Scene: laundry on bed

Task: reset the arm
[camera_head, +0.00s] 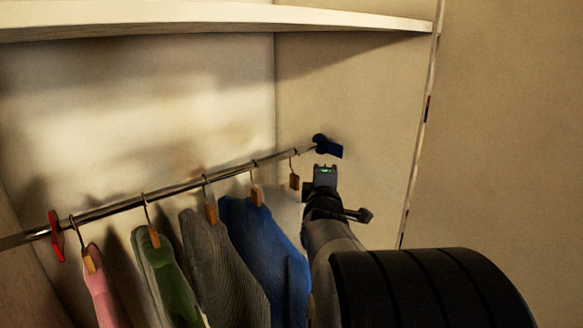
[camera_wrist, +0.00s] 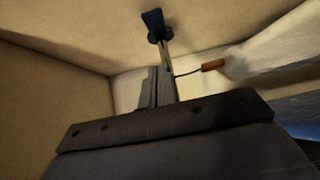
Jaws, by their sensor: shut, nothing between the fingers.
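My gripper (camera_head: 324,172) is near the right end of the clothes rail, just below the blue rail holder and to the right of the last hanger. In the wrist view my gripper (camera_wrist: 158,85) shows its fingers together, with nothing seen between them. The fingers point up toward the rail end there. My arm comes up from the lower right of the head view, beside the blue garment. Whether the fingers touch the rail or the hanger, I cannot tell.
A shelf (camera_head: 200,17) is above.

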